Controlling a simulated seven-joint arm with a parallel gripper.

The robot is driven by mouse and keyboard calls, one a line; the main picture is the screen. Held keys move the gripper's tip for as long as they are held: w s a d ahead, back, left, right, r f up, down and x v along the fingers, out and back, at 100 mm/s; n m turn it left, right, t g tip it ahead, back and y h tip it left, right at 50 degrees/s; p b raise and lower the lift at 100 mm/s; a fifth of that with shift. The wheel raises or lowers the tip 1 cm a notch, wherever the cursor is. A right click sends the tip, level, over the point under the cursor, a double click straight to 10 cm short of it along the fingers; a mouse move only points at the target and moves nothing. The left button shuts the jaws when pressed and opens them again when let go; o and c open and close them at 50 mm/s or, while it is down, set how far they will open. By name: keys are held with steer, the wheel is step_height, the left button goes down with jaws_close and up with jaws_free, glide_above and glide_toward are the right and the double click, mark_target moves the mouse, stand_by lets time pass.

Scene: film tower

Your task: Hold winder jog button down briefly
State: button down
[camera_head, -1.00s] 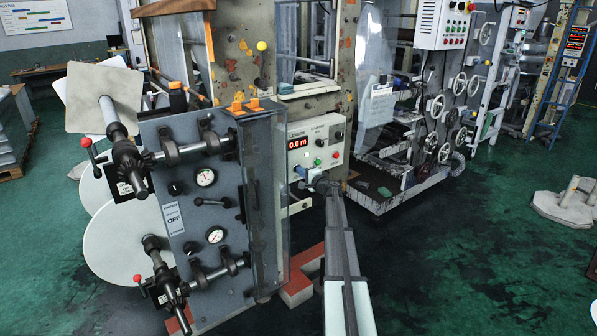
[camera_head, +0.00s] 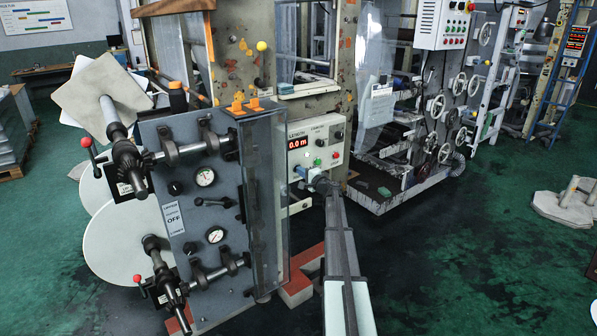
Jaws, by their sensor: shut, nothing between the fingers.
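The winder (camera_head: 190,235) is a grey-blue cabinet with two black shafts, at the left. Beside it is a pale control box (camera_head: 331,152) with a red display (camera_head: 299,143) reading 0.0 m, a dark knob and small buttons. A green button (camera_head: 317,162) shows on its face. My gripper (camera_head: 301,172) is shut and empty, its tip at the lower left of the box's face. The tip covers whatever lies behind it. I cannot read which button is the jog button, or tell whether the tip touches or presses one.
A clear guard panel (camera_head: 270,195) stands just left of my gripper. A pale square plate (camera_head: 92,92) and white discs (camera_head: 120,240) sit on the winder's shafts. Open green floor (camera_head: 470,260) lies to the right.

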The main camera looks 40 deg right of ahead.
stand_by(0.3)
steer(key=s, duration=0.8)
stand_by(0.6)
stand_by(0.5)
